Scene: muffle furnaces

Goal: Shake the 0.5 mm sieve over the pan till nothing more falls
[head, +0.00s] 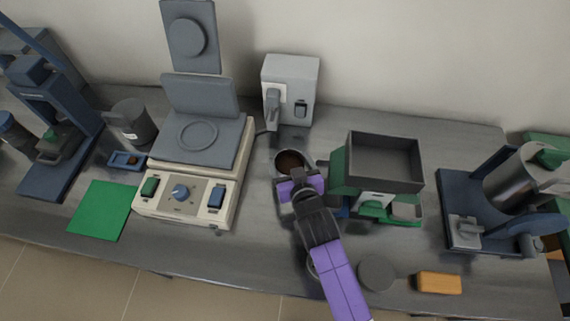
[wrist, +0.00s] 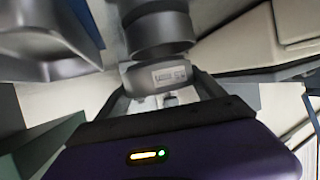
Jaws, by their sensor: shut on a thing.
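The sieve (head: 289,160) is a round grey vessel with dark brown material inside, seen from above in the head view. My gripper (head: 297,183) is at its near side, shut on it. In the wrist view, a grey rounded body with a small white label (wrist: 168,76), which looks like the sieve's side, sits between my fingers. A darker grey cylinder (wrist: 158,32) shows past it and may be the pan; I cannot tell whether the two touch. In the head view, my gripper and the sieve hide whatever is under them.
A green machine with a grey hopper (head: 385,165) stands close on the right. A cream hotplate-like unit (head: 190,165) is on the left, and a grey box (head: 290,90) behind. A grey disc (head: 377,273) and an orange block (head: 439,283) lie near the front edge.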

